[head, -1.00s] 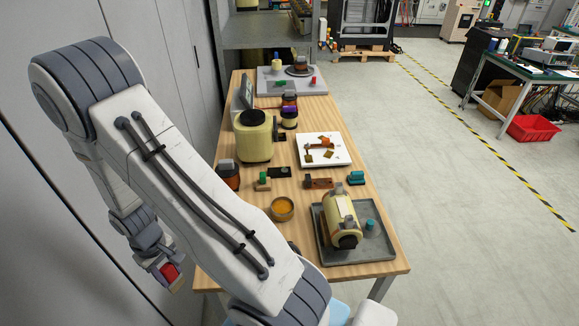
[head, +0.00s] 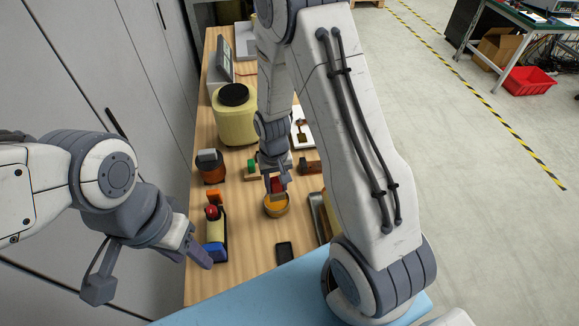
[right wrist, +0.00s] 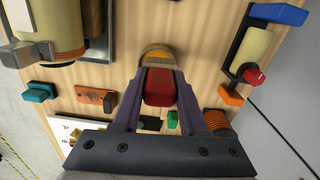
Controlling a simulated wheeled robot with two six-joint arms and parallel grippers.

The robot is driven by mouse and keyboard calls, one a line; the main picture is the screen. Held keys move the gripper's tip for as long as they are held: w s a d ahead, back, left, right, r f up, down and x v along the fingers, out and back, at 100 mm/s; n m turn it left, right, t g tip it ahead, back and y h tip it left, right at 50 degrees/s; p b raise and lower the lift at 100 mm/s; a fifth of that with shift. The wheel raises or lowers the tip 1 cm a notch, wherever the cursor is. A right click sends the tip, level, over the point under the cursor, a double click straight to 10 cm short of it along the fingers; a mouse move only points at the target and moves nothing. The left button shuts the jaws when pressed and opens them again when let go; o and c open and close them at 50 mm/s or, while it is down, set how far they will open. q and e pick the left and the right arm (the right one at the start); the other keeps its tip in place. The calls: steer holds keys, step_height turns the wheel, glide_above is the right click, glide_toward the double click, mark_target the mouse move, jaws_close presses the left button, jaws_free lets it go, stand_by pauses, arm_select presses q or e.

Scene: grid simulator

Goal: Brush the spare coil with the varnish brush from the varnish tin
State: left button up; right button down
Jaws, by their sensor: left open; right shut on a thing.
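I cannot tell whether the brush touches the varnish. I cannot be sure which thing is the spare coil; a ribbed copper-coloured cylinder (right wrist: 217,120) stands beside the right finger in the right wrist view. My left gripper (head: 150,268) is open and empty, off the table's left edge.
A cream cylinder (right wrist: 255,48) with a red knob lies in a dark holder near the table's left edge. A large cream pot (head: 234,125) stands farther back. A dark flat block (head: 284,252) lies near the front. A larger cream cylinder (right wrist: 50,20) lies in a grey tray.

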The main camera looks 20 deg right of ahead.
steer(key=m, duration=0.3)
steer(key=w+m, duration=0.1)
steer(key=m, duration=0.1)
steer(key=shift+d, duration=0.3)
steer(key=w+f+m+b, duration=0.1)
steer(key=f+m, duration=0.1)
steer(key=m, duration=0.2)
steer(key=w+f+m+b, duration=0.1)
steer(key=f+m, duration=0.1)
steer(key=m, duration=0.3)
steer(key=f+m+b, duration=0.2)
steer(key=m, duration=0.3)
steer(key=shift+w+d+f, duration=0.3)
steer(key=shift+w, duration=0.1)
steer(key=shift+f+b, duration=0.4)
steer(key=shift+f, duration=0.25)
stand_by(0.9)
steer(key=shift+r, duration=0.1)
step_height(320, 180, up, 7)
steer(key=p, duration=0.5)
steer(key=shift+p, duration=0.35)
